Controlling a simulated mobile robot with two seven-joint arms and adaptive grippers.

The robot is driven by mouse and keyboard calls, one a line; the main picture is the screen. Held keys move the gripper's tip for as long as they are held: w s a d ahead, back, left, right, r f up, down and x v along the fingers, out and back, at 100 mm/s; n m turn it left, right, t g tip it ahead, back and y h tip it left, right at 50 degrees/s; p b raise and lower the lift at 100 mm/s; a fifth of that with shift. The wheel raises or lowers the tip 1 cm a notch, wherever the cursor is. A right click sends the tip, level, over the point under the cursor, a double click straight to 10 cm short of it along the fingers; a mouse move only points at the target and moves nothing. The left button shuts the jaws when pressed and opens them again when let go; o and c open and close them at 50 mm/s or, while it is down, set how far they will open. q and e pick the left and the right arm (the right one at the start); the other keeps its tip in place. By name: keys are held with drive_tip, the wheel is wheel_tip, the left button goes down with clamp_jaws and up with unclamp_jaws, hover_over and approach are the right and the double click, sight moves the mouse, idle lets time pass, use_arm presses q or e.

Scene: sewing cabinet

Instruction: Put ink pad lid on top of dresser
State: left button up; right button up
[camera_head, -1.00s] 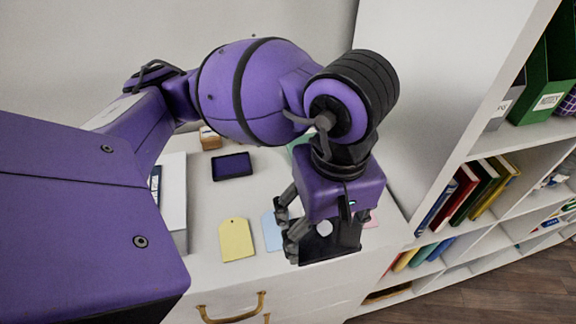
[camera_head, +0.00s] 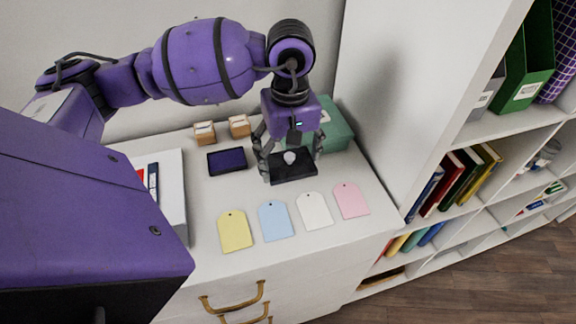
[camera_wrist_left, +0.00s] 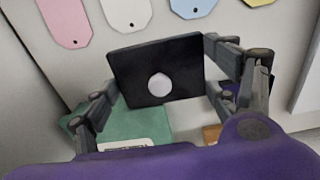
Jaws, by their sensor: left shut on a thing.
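The ink pad lid (camera_head: 296,172) is a flat black plate with a pale round spot on its face. My left gripper (camera_head: 290,160) is shut on it, with a finger at each side edge. In the left wrist view the lid (camera_wrist_left: 180,60) sits between the fingers. It is over the back half of the white dresser top (camera_head: 215,262); I cannot tell whether it touches the surface. The ink pad (camera_head: 227,161), dark with a purple face, lies to the lid's left. My right gripper is not in view.
A green box (camera_head: 334,135) stands close behind and right of the lid. Two small wooden blocks (camera_head: 204,133) are at the back. Yellow (camera_head: 236,231), blue (camera_head: 275,221), white (camera_head: 314,211) and pink (camera_head: 351,201) tags lie in front. A bookshelf (camera_head: 430,130) rises at right.

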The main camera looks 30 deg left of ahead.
sight(289, 167)
use_arm(q)
wheel_tip(289, 167, down, 3)
drive_tip(key=shift+f+p, duration=0.15)
drive_tip(key=shift+p, duration=0.15)
drive_tip(key=shift+w+a+f, duration=0.1)
drive_tip(key=shift+a+f, duration=0.05)
drive_tip(key=shift+f, duration=0.2)
drive_tip(key=shift+f, duration=0.15)
drive_tip(key=o, duration=1)
wheel_tip(289, 167, up, 12)
drive_tip(key=shift+r, duration=0.2)
